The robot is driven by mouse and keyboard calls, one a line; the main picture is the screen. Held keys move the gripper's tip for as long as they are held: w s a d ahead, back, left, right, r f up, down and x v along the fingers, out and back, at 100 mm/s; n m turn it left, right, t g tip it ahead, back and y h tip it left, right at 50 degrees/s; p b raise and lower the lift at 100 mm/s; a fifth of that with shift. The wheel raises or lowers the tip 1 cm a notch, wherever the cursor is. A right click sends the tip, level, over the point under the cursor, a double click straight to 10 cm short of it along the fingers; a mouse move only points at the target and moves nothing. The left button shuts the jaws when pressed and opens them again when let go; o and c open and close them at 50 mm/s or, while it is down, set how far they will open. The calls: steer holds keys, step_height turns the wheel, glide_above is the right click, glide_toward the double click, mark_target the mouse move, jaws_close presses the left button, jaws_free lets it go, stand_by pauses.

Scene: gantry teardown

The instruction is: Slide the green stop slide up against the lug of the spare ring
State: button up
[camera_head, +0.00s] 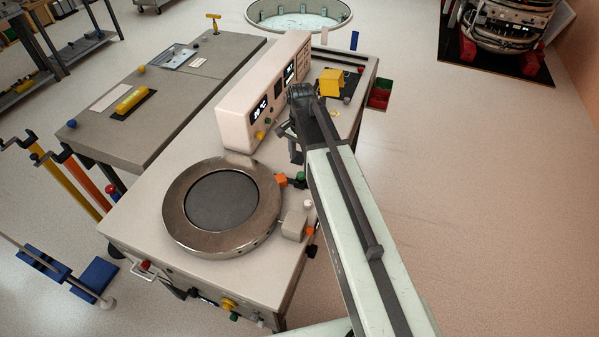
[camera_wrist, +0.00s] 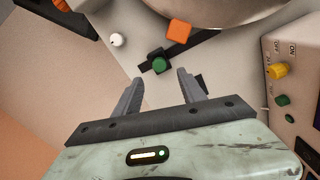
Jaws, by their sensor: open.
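The spare ring (camera_head: 178,210) is a wide metal ring around a dark disc, flat on the pale bench top. Its orange lug (camera_head: 282,180) sticks out at the right edge; it also shows in the wrist view (camera_wrist: 180,31). The green stop slide (camera_head: 300,178) has a green knob on a black block on a dark rail; in the wrist view (camera_wrist: 159,64) a small gap separates it from the lug. My gripper (camera_wrist: 159,77) is open and empty, its fingertips just short of the slide and to either side of it. My arm partly covers this area in the head view.
A white control box (camera_head: 240,110) with knobs stands behind the ring; its yellow knob (camera_wrist: 279,71) is at the right of the wrist view. A white knob (camera_wrist: 117,40) is left of the slide. A yellow block (camera_head: 330,83) sits at the bench's far end.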

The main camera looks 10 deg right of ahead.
mark_target(301, 174)
step_height(301, 174, down, 8)
steer(key=b, duration=0.8)
steer(key=shift+r, duration=0.1)
jaws_close()
stand_by(0.8)
